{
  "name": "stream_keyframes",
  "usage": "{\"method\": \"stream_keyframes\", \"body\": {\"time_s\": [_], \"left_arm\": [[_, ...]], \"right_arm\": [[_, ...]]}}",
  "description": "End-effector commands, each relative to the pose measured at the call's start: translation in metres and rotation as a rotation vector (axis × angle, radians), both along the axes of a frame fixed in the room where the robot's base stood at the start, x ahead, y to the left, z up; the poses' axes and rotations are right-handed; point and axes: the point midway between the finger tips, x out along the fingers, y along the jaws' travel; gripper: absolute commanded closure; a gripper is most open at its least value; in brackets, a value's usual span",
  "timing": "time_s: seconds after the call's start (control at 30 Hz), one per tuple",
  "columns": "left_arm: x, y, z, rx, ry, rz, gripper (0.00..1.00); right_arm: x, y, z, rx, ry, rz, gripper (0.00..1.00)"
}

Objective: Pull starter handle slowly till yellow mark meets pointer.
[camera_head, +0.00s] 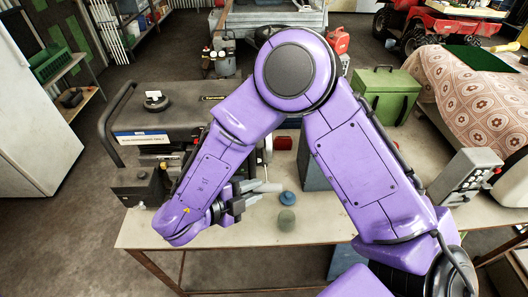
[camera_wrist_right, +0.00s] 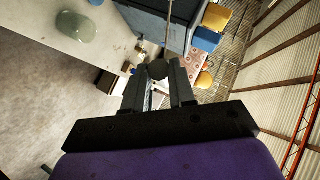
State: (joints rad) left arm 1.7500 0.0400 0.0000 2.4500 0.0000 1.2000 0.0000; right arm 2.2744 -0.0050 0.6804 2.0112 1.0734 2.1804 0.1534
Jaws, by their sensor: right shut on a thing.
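The dark generator (camera_head: 165,100) stands on the workbench at the left in the head view, partly hidden behind my right arm. My right gripper (camera_head: 262,188) is in front of its right side, above the bench top. In the right wrist view the gripper (camera_wrist_right: 158,75) is shut on a dark round knob, the starter handle (camera_wrist_right: 158,69), at its fingertips. A thin line like a cord runs up from the handle in that view. I cannot make out the yellow mark or the pointer. My left gripper is not in view.
A blue round piece (camera_head: 288,198) and a grey-green one (camera_head: 287,220) stand on the workbench (camera_head: 330,232) close to my right gripper. A green box (camera_head: 385,95) is behind, and a grey button box (camera_head: 465,175) is at the right. The bench's front right stretch is partly covered by my arm.

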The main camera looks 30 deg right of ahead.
Motion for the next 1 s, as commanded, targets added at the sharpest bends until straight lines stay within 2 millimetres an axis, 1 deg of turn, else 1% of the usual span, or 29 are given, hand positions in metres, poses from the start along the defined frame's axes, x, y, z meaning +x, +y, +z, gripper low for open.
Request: {"method": "stream_keyframes", "body": {"time_s": [1.0], "left_arm": [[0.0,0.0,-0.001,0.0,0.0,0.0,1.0]], "right_arm": [[-0.03,0.018,0.01,0.0,0.007,0.001,1.0]]}}
